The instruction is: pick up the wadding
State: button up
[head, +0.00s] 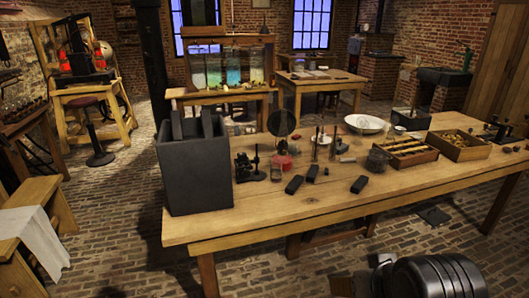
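I cannot single out the wadding for certain. A small pale item (347,159) lies on the long wooden table (250,222), right of some thin upright rods (316,143); it is too small to tell what it is. A white bowl (365,124) stands behind it, and its contents are not clear. A red item (283,162) sits left of the rods. A dark rounded part of my own body shows at the bottom right, below the table's front edge. My gripper's fingers do not show.
A tall dark box (195,172) with plates inside stands at the table's left end. A small black instrument (247,166) is beside it. Several dark blocks (294,184) lie near the front. Two wooden trays (458,145) stand to the right. The front right tabletop is mostly clear.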

aim_at(293, 149)
jog(key=i+l, duration=0.3)
jog(key=i+l+u, duration=0.1)
jog(key=i+l, duration=0.25)
jog(key=l, duration=0.15)
jog(key=i+l+u, duration=0.1)
jog(key=i+l, duration=0.45)
jog(key=l, duration=0.3)
jog(key=i+l+u, duration=0.1)
jog(key=i+l, duration=0.2)
jog(key=l, duration=0.15)
